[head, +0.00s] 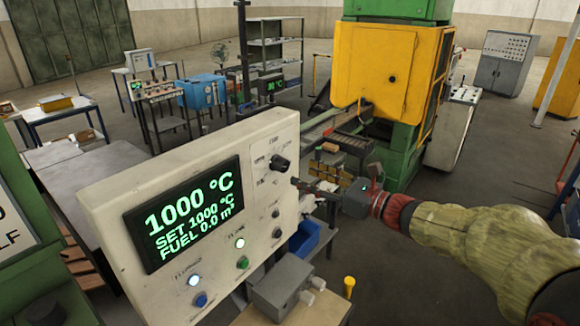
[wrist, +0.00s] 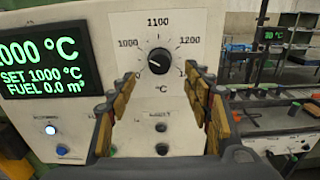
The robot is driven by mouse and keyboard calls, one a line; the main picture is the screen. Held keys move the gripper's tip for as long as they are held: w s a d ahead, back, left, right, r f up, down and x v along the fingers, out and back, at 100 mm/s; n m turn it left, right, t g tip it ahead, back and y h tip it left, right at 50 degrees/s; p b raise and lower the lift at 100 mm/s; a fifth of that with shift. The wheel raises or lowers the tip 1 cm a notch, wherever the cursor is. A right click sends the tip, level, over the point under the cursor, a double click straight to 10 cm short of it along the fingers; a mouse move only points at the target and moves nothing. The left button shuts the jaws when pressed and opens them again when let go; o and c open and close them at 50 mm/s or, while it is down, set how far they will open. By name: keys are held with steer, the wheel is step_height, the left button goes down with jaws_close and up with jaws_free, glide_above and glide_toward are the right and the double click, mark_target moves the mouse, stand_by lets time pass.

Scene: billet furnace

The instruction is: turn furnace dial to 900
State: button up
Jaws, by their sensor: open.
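The furnace dial is a round black knob (head: 280,164) on the upper right of the white control panel (head: 110,185). The knob also shows in the wrist view (wrist: 159,61), with 1000, 1100 and 1200 readable around it and a pale mark on its left side. The 900 mark cannot be made out. The display (head: 187,213) reads 1000 °C, SET 1000 °C and FUEL 0.0 m³. My gripper (head: 312,187) is open in front of the panel. In the wrist view its padded fingers (wrist: 160,84) stand left and right of the knob, apart from it.
A blue bin (head: 304,240) and a grey box (head: 283,285) lie close below. A yellow and green machine (head: 385,75) stands behind.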

mark_target(286, 168)
steer(key=x, duration=0.7)
steer(key=shift+f, duration=0.1)
steer(key=shift+c, duration=0.7)
steer(key=c, duration=1)
